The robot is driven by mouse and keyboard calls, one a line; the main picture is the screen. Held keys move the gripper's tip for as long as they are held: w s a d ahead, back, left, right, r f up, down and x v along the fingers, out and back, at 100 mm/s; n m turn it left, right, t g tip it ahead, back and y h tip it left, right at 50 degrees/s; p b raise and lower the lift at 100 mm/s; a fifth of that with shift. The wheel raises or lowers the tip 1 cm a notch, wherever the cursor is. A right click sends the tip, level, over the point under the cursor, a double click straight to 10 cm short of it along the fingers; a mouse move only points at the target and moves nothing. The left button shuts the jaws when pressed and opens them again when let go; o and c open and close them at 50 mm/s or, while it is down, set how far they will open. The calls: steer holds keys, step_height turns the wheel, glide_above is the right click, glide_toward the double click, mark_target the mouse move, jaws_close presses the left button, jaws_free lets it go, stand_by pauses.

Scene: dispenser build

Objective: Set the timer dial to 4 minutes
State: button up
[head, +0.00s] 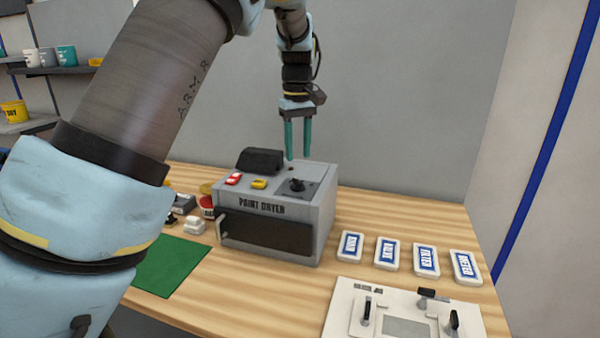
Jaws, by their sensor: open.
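My gripper (298,157) points down with two teal fingers, open and empty. The fingertips appear just above the dryer's top, near the back and close to the dial. No contact with the dial shows.
A red switch (233,179), a yellow switch (259,184) and a black block (260,160) are on the dryer's top. Several labelled white blocks (386,253) lie right of it. A white fixture panel (345,300) is at front right. A green mat (172,265) lies left.

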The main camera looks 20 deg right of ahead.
mark_target(297, 180)
step_height(297, 180, down, 7)
steer(key=shift+f+p, duration=0.2)
steer(key=shift+p, duration=0.65)
steer(key=shift+c, duration=0.3)
jaws_close()
